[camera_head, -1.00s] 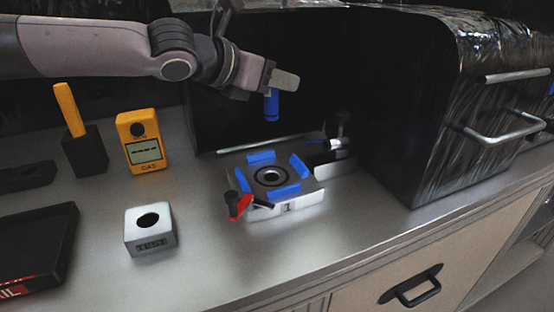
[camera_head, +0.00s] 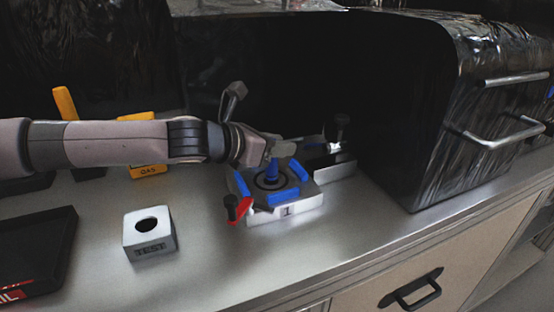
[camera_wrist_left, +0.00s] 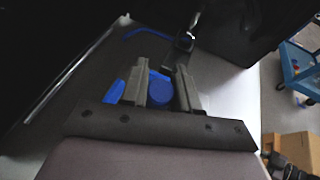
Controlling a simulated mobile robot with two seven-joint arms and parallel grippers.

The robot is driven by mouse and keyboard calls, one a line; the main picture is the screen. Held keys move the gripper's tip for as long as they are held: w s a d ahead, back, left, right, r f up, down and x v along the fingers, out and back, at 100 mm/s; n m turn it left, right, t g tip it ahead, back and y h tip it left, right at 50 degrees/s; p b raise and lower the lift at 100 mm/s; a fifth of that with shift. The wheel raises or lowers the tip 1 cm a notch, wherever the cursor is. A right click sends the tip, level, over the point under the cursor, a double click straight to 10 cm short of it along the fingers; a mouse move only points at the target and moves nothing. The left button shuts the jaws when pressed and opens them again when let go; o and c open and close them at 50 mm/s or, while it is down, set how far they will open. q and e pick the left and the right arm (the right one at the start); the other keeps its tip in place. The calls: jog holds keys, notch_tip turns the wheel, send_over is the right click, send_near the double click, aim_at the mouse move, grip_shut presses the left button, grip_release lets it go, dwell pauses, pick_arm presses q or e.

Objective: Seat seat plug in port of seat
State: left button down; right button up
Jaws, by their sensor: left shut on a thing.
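The blue seat plug (camera_head: 272,170) is held in my left gripper (camera_head: 278,150), right over the port at the middle of the seat. Its lower end is at the port ring; I cannot tell how far it is in. The seat (camera_head: 287,212) is a light metal block marked "1" with blue pads around a dark round port. In the left wrist view the plug's round blue top (camera_wrist_left: 160,88) sits between the two jaws (camera_wrist_left: 161,92), which are shut on it. My right gripper is not in view.
A red-handled clamp (camera_head: 238,208) sits at the seat's front left corner. A metal fixture (camera_head: 330,160) stands behind right. A "TEST" block (camera_head: 150,240), yellow gas meter (camera_head: 148,171) and black tray (camera_head: 35,250) lie left. A black cabinet (camera_head: 420,120) stands right.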

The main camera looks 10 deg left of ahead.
aim_at(273, 159)
pick_arm(q)
jog(key=shift+f, duration=1.75)
jog(key=shift+f, duration=0.1)
jog(key=c, duration=0.8)
grip_release()
jog(key=shift+c, duration=0.2)
jog(key=shift+s+a+r, duration=0.3)
jog(key=shift+a, duration=0.05)
jog(key=v, duration=1.1)
jog(key=shift+d, duration=0.1)
